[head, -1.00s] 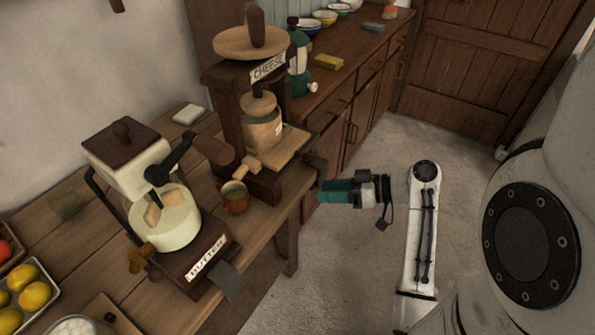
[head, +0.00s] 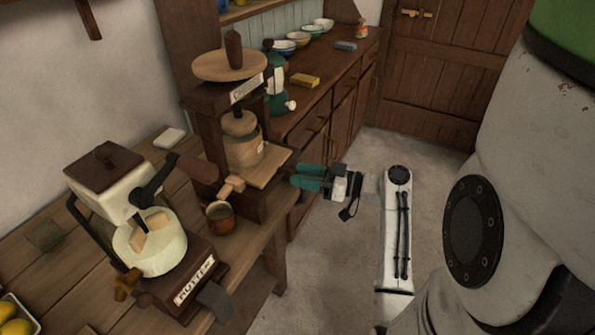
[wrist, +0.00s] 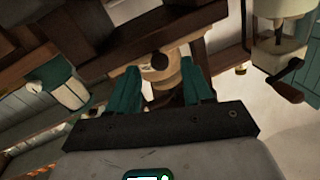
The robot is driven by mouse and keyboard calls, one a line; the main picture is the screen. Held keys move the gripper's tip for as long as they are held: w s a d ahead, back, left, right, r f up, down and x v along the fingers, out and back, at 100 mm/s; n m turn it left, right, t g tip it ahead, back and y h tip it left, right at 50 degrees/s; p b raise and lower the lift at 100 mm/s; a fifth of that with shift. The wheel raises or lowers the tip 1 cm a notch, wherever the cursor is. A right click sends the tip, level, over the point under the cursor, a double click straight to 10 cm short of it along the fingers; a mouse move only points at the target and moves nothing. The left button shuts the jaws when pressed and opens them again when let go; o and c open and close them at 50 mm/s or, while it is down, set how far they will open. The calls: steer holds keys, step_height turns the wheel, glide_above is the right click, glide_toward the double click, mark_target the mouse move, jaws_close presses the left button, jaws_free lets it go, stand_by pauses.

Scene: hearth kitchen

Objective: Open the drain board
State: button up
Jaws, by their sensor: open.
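The cheese press (head: 245,95) stands on the wooden table, with a round top plate and a "CHEESE" label. Its drain board (head: 270,168) is a flat wooden slab under the cheese mould (head: 242,150); a wooden spout (head: 230,187) sticks out at the front. My gripper (head: 295,176) is open, with teal fingers pointing left at the board's right end, close to it; contact cannot be told. In the wrist view my gripper (wrist: 160,72) has a dark round knob (wrist: 160,62) between its fingertips, in front of pale wood. Nothing is clearly held.
A small brown cup (head: 220,222) sits below the spout. A dark counter (head: 310,120) with bowls, a yellow block (head: 305,80) and a green-white vessel runs behind.

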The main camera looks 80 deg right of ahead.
steer(key=shift+w, duration=1)
jaws_close()
